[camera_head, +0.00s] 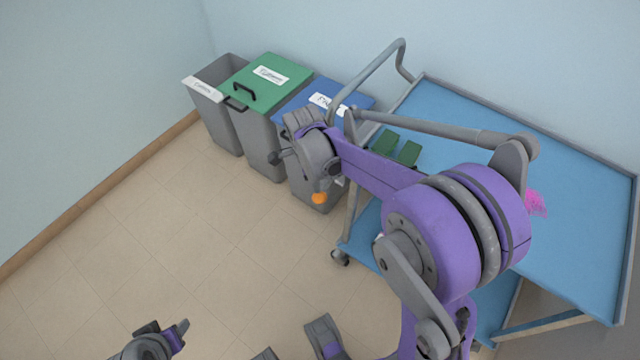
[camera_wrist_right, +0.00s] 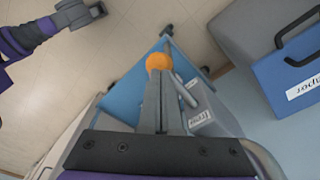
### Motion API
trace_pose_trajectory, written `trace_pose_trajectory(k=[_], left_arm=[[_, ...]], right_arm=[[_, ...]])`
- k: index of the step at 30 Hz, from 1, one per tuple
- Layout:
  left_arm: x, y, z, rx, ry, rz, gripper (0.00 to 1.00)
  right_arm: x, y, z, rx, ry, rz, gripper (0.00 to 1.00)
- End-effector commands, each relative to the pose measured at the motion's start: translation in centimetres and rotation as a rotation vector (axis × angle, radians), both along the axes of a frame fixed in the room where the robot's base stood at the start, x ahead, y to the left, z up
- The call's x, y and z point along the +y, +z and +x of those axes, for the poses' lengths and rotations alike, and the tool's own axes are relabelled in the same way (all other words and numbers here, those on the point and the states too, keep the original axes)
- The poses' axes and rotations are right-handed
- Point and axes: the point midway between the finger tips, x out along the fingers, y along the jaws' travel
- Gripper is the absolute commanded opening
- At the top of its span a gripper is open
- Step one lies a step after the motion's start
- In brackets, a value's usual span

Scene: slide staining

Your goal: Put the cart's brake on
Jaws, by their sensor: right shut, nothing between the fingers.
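The cart (camera_head: 590,185) is blue with a grey rim and stands at the right in the head view. A round orange knob (camera_head: 320,198) shows near its left end, low beside the handle side. In the right wrist view the orange knob (camera_wrist_right: 158,61) appears right at the tips of my right gripper (camera_wrist_right: 161,80). The fingers are together and empty; I cannot tell whether they touch the knob. In the head view my right wrist (camera_head: 318,155) hides most of that gripper. My left gripper (camera_head: 172,338) is at the bottom left, away from the cart, its opening unclear.
A grey bin (camera_head: 218,125), a green-lidded bin (camera_head: 262,135) and a blue-lidded bin (camera_head: 355,98) stand along the wall, close to my right wrist. The cart's grey handle (camera_head: 372,68) rises beside them. Green items (camera_head: 408,153) and a pink item (camera_head: 537,204) are on the cart. The left floor is clear.

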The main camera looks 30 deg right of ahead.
Motion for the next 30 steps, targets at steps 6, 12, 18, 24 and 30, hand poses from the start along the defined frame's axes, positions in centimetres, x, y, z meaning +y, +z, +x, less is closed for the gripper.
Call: trace_pose_trajectory(k=[6,12,18,24,30], left_arm=[[0.0,0.7,0.0,-0.002,0.000,0.000,0.50],[0.0,0.6,0.0,-0.002,0.000,0.000,0.50],[0.0,0.8,0.0,-0.002,0.000,0.000,0.50],[0.0,1.4,0.1,-0.004,0.000,0.000,0.50],[0.0,2.0,0.1,-0.006,0.000,0.000,0.50]], right_arm=[[2.3,1.0,1.2,0.000,0.003,0.001,0.00],[2.4,0.9,1.2,0.001,0.001,0.001,0.00],[2.4,1.7,1.3,0.000,0.001,0.000,0.00],[2.8,5.3,1.4,0.000,0.001,0.000,0.00],[3.1,9.2,1.6,0.000,0.001,0.000,0.00]])
